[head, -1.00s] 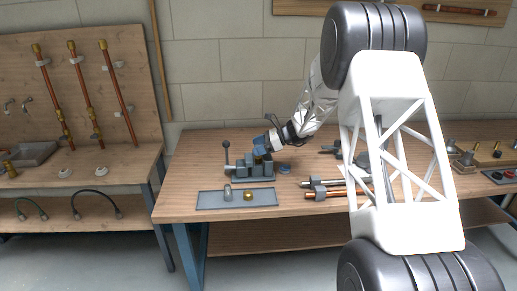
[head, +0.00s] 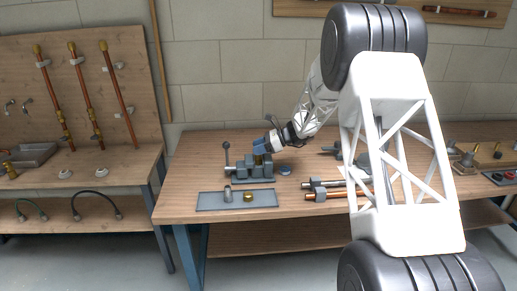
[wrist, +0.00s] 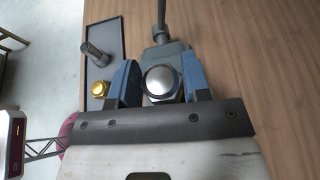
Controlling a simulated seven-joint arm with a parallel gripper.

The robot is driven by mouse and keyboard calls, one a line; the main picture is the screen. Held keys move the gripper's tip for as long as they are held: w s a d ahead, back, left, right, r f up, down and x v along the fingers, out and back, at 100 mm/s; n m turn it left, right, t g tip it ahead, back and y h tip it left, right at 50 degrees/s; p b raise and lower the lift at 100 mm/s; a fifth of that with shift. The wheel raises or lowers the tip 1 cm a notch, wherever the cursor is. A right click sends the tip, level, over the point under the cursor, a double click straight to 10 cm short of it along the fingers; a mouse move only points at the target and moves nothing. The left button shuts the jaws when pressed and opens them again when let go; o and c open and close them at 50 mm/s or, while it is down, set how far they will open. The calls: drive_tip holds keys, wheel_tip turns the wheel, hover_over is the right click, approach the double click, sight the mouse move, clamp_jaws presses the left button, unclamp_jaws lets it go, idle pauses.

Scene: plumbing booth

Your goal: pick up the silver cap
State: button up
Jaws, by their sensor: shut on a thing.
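The silver cap (wrist: 161,80) shows in the wrist view as a shiny dome between my two blue fingers. My gripper (wrist: 160,88) is shut on it. In the head view my gripper (head: 266,148) is over the grey vise (head: 248,170) on the workbench, and the cap cannot be made out there. The vise also shows beyond the fingers in the wrist view (wrist: 165,52). I cannot tell whether the cap touches the vise.
A grey tray (head: 208,203) in front of the vise holds an upright silver cylinder (head: 227,193) and a brass cap (head: 247,197). A round blue-grey piece (head: 285,170) lies right of the vise. Clamped pipes (head: 330,190) lie farther right.

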drive_tip(key=shift+r, duration=0.8)
wheel_tip(320, 180, up, 2)
drive_tip(key=shift+r, duration=0.1)
drive_tip(key=s+d+r, duration=0.1)
drive_tip(key=s, duration=1.5)
drive_tip(key=shift+d, duration=0.3)
